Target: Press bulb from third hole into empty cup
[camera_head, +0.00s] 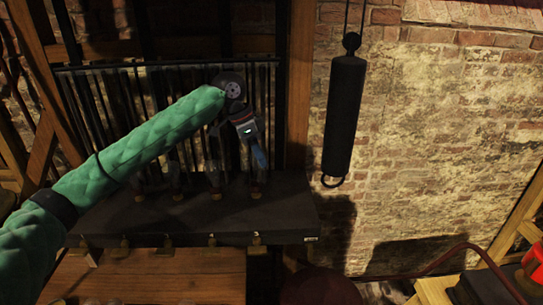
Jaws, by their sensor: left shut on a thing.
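My left gripper (257,150) reaches in from the left on a green padded arm and points down over the right part of the dark shelf. It is shut on a small bluish thing (260,160), which may be the bulb; its shape is too dim to make out. Below it on the shelf stand several small glass jars or cups, one at the right (256,189) and another to its left (215,180). Which one is empty, and which hole is third, I cannot tell. My right gripper is not in view.
The dark shelf (290,215) has several brass fittings (256,240) along its front edge. Dark vertical rods (270,110) stand behind. A black cylinder weight (344,115) hangs to the right before the brick wall. A wooden surface (180,275) lies below.

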